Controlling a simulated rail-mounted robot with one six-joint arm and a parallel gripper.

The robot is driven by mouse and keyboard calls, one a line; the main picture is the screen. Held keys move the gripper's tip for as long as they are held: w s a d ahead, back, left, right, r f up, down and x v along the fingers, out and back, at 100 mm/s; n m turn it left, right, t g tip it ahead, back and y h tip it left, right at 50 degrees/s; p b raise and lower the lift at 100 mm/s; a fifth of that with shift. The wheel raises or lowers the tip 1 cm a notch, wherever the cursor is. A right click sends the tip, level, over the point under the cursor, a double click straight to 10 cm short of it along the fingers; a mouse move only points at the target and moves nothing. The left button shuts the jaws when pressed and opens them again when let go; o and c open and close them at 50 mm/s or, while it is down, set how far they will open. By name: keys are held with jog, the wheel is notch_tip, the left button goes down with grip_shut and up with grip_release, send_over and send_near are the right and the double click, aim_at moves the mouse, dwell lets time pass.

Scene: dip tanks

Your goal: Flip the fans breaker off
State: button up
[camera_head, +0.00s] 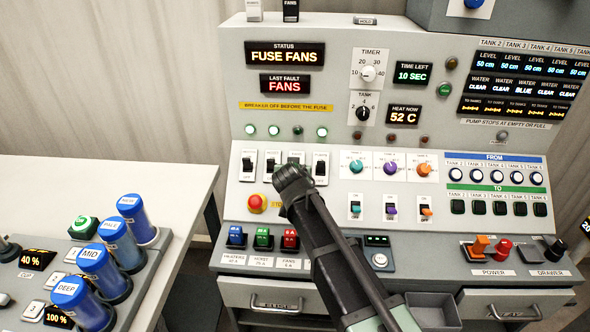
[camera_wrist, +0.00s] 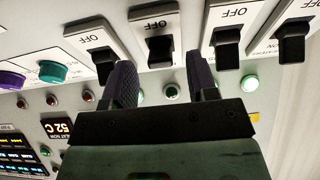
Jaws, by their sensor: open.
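A row of black breaker switches on white plates runs across the panel's middle. The third from the left in the head view is mostly hidden behind my gripper (camera_head: 292,178); its small labels are unreadable. In the wrist view, which is reversed, that breaker (camera_wrist: 160,52) shows between my two open fingers (camera_wrist: 163,85), with "OFF" on its plate. Its lever points away from the "OFF" mark. I cannot tell whether a finger touches it.
Neighbouring breakers (camera_head: 270,163) and (camera_head: 320,167) sit close on either side. A red emergency button (camera_head: 256,203) is below left. Blue, green and red fuses (camera_head: 290,238) sit lower; the red is labelled FANS. The status display (camera_head: 284,55) reads FUSE FANS. Knobs (camera_head: 390,168) are right.

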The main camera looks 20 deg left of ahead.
jog(key=p+v, duration=0.3)
jog(key=v, duration=0.5)
jog(key=shift+s+p, duration=0.15)
jog(key=shift+p, duration=0.2)
jog(key=shift+r, duration=0.1)
jog(key=s+d+f+m+g+h+p, duration=0.1)
jog(key=s+d+g, duration=0.2)
jog(key=d, duration=1)
jog(key=s+d+f+m+g+h+p, duration=0.1)
jog(key=s+d+g, duration=0.3)
jog(key=d, duration=0.9)
jog(key=s+d+f+m+g+h, duration=0.1)
jog(key=s+d+f+g, duration=0.2)
jog(key=d, duration=1.1)
jog(key=s+g, duration=0.1)
jog(key=s, duration=0.2)
jog(key=shift+p, duration=0.4)
